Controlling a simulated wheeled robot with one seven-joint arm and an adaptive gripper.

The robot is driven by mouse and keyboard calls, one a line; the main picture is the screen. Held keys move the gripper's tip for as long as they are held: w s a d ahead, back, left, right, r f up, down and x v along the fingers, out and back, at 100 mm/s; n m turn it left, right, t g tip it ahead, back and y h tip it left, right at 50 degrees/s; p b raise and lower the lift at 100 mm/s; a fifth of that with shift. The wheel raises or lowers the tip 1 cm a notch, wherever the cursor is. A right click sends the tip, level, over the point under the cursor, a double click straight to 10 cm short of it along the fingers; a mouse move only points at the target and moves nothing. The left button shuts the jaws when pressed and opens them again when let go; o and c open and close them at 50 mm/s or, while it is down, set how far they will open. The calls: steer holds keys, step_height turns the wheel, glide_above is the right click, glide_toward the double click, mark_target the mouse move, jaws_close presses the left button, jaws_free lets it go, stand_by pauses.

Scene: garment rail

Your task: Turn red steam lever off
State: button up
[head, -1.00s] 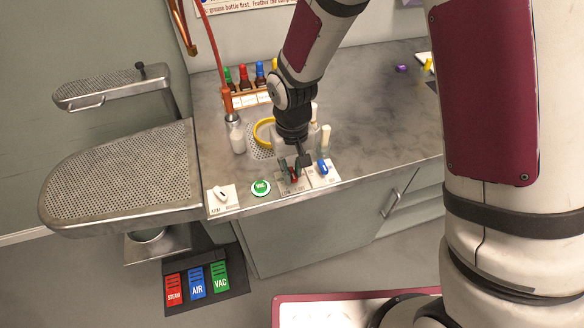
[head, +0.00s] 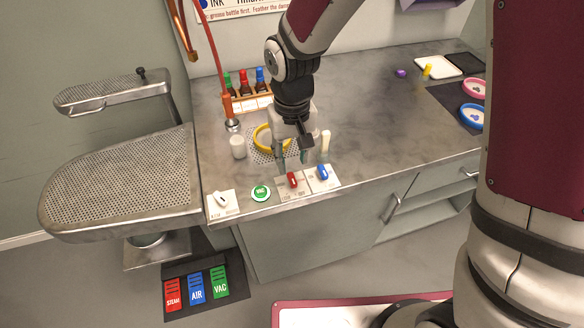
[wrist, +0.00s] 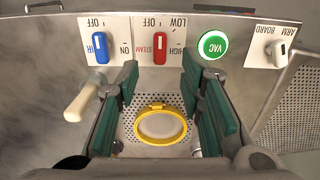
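The red steam lever (head: 292,180) sits on a white plate at the counter's front edge. It also shows in the wrist view (wrist: 160,47), where its plate carries upside-down words OFF, LOW, HIGH and STEAM. The lever stands lengthwise in that view; I cannot tell surely which setting it marks. My gripper (head: 292,160) is above and behind the lever, apart from it. In the wrist view, the green-padded fingers of my gripper (wrist: 161,72) are spread wide with nothing between them.
A blue lever (wrist: 100,48) and a green VAC button (wrist: 213,44) flank the red lever. An arm/board switch (head: 222,201) is further left. A yellow ring (wrist: 160,125), a white bottle (head: 238,147) and a cream-handled item (head: 326,141) stand close behind.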

step_height(320, 180, up, 5)
steer(key=shift+r, duration=0.15)
stand_by(0.5)
steer(key=s+d+r+m+t, duration=0.2)
steer(key=s+d+r, duration=0.4)
steer(key=d+r, duration=0.55)
steer(key=s+d+r+t, duration=0.1)
steer(key=s+d+r, duration=0.1)
steer(key=s, duration=0.3)
steer(key=s+d+r+m+t, duration=0.1)
steer(key=s+d+r+t, duration=0.1)
steer(key=s, duration=0.4)
steer(key=shift+s+d+r, duration=0.2)
steer(key=shift+d+r, duration=0.6)
steer(key=shift+d, duration=0.45)
steer(key=shift+a, duration=0.1)
